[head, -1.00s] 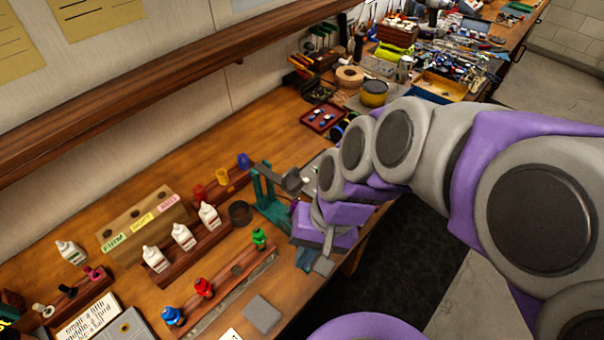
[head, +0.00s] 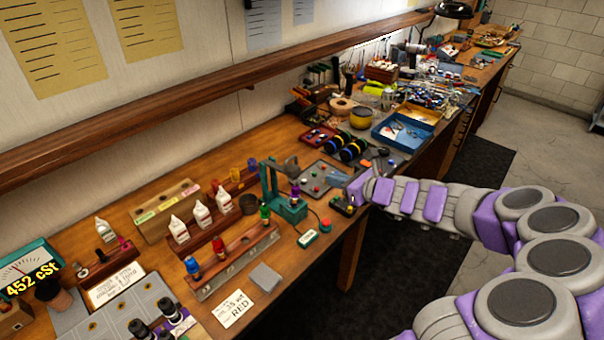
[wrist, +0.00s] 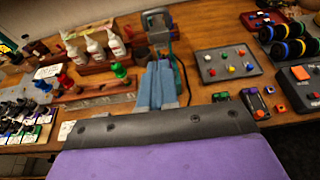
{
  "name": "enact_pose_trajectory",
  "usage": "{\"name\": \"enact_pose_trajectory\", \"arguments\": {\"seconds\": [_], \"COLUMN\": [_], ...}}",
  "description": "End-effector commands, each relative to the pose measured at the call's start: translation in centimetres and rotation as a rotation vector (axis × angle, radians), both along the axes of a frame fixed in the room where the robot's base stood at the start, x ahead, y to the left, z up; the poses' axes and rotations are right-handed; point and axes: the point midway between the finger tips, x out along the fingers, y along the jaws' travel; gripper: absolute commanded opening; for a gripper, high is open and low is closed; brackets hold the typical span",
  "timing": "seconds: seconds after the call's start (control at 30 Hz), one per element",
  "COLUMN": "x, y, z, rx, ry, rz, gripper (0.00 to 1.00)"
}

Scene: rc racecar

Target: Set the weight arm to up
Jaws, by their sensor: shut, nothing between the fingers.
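A teal stand (head: 268,182) sits near the bench's front edge. A grey arm (head: 283,166), which looks like the weight arm, reaches right from the top of its post and looks roughly level or slightly raised. In the wrist view, the grey arm (wrist: 156,20) shows beyond my fingers, next to the teal post (wrist: 172,38). A small purple-topped item (head: 295,190) is under the arm's end. My gripper (head: 335,178) is to the right of the stand, apart from it. In the wrist view, my gripper (wrist: 160,70) has its blue-grey fingers together and empty, partly hiding the stand's base.
A grey button panel (head: 318,181) lies right of the stand. A rack with coloured-capped bottles (head: 235,245) and white bottles (head: 200,214) are to the left. Black spools (head: 343,146) and a blue tray (head: 402,133) are farther back. Floor space is free in front of the bench.

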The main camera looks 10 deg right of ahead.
Motion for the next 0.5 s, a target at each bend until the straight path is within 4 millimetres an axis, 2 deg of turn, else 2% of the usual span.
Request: {"name": "enact_pose_trajectory", "arguments": {"seconds": [0.27, 0.5], "x": [1.7, 4.3], "y": [1.2, 3.0], "z": [-1.0, -2.1], "rx": [0.005, 0.002], "ry": [0.004, 0.003], "rz": [0.0, 0.0], "gripper": [0.0, 0.0]}}
